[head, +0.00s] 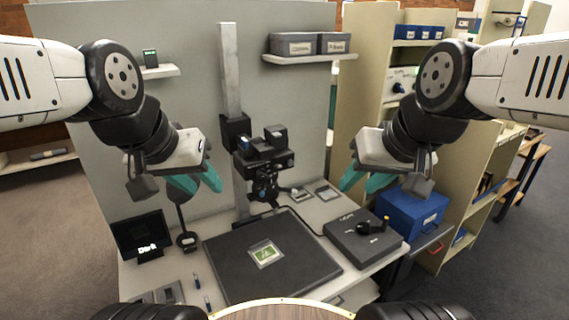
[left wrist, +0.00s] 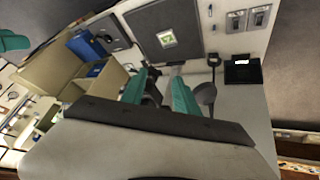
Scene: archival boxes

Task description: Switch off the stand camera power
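The stand camera (head: 262,155) is a black body with a downward lens, mounted on a grey upright column (head: 231,75) above a dark baseboard (head: 225,255). I cannot make out its power switch. My left gripper (head: 197,184) is raised left of the camera, apart from it, open and empty. Its two teal fingers show spread apart in the left wrist view (left wrist: 159,92). My right gripper (head: 364,184) is raised right of the camera, apart from it; its teal fingers look parted and empty.
A green-and-white card (head: 266,253) lies on the baseboard. A small black screen (head: 140,237) stands left, beside a dark lamp-like stand (head: 187,240). A grey box with a black knob (head: 345,240) and a blue box (head: 412,214) are right. A shelf (head: 308,58) holds grey boxes.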

